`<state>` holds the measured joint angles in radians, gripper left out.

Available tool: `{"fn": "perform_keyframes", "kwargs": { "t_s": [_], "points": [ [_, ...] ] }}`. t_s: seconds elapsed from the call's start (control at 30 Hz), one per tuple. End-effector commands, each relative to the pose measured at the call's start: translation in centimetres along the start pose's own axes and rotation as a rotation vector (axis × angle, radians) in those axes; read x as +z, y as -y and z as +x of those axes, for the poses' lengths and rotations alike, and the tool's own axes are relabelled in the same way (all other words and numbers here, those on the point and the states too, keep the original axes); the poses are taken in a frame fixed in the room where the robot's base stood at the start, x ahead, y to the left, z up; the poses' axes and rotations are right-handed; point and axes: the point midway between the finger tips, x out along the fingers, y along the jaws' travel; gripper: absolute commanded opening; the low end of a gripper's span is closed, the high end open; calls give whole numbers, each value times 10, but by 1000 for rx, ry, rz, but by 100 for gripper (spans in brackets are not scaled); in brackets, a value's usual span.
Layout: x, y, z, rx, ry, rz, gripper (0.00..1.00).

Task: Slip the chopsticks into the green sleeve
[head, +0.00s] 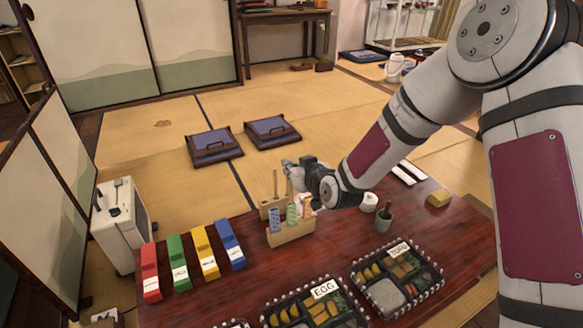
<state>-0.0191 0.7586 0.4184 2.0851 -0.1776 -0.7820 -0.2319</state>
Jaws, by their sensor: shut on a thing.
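The green sleeve (178,264) lies flat on the dark red table, between a red sleeve and a yellow one. A wooden holder (291,234) stands near the table's far edge. In it or just over it are upright chopsticks with a blue patterned wrap (275,219) and a green patterned wrap (292,214), and an orange-toned item at the right. My gripper (289,172) is over the holder, shut at the upper part of a pair of chopsticks, seemingly the green-wrapped pair. The fingertips are small and partly hidden, and I cannot tell whether the pair is clear of the holder.
Red (150,273), yellow (205,253) and blue (231,244) sleeves flank the green one. Bento boxes (357,271) fill the front edge. A dark green cup (384,219) and a white roll (369,202) stand right of the holder. Bare table lies between the sleeves and holder.

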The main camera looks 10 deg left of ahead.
Motion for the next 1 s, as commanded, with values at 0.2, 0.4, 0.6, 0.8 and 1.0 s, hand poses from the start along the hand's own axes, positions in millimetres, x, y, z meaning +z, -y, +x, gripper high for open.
{"fn": "perform_keyframes", "kwargs": {
  "t_s": [0.2, 0.4, 0.6, 0.8, 1.0],
  "points": [
    [6, 0, 2, 0, 0, 0, 0],
    [10, 0, 4, 0, 0, 0, 0],
    [15, 0, 6, 0, 0, 0, 0],
    [18, 0, 8, 0, 0, 0, 0],
    [18, 0, 7, 0, 0, 0, 0]
  ]
}}
